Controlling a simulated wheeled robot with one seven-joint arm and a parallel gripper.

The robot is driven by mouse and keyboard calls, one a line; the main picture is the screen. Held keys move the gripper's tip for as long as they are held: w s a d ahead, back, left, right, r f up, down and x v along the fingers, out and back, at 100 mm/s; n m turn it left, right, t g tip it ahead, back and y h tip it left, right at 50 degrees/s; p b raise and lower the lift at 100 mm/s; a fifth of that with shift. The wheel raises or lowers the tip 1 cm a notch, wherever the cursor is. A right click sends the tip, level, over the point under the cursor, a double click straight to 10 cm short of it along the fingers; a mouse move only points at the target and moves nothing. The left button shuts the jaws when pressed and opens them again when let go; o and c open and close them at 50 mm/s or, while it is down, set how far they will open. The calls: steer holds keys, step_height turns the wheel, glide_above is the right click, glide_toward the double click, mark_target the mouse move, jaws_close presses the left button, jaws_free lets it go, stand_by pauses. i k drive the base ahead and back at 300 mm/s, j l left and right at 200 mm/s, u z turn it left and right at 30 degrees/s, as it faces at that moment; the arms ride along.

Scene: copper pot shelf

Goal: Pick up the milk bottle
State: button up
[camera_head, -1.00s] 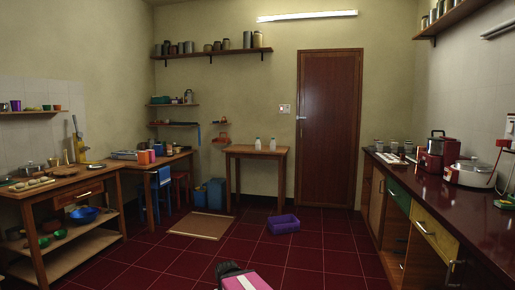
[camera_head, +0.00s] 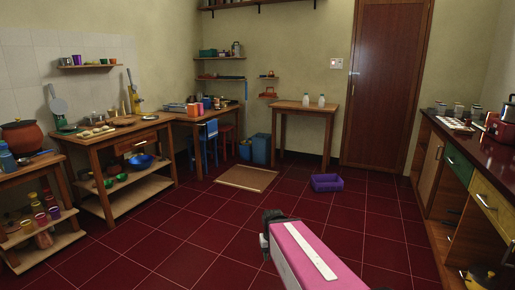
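Two small white bottles with pale caps, which look like milk bottles, stand upright side by side on a small wooden table (camera_head: 289,105) at the back wall. One is the left bottle (camera_head: 306,100), the other the right bottle (camera_head: 321,100). Both are far off and small in view. My pink arm with a white stripe reaches in from the bottom. The dark part at its far end, seemingly my gripper (camera_head: 271,218), is over the floor, well short of the table. Its fingers cannot be made out, nor whether it holds anything.
A purple crate (camera_head: 327,183) lies on the red tiled floor before the table, with a tan mat (camera_head: 246,178) left of it. Wooden tables and shelves line the left side. A long dark counter (camera_head: 480,148) runs along the right. The middle floor is clear.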

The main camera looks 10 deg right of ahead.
mark_target(306, 100)
steer(key=i+l+z, duration=0.1)
steer(key=i, duration=1.1)
steer(key=i+z, duration=0.1)
steer(key=i, duration=1.15)
steer(key=i+j+z, duration=0.1)
steer(key=i, duration=1.1)
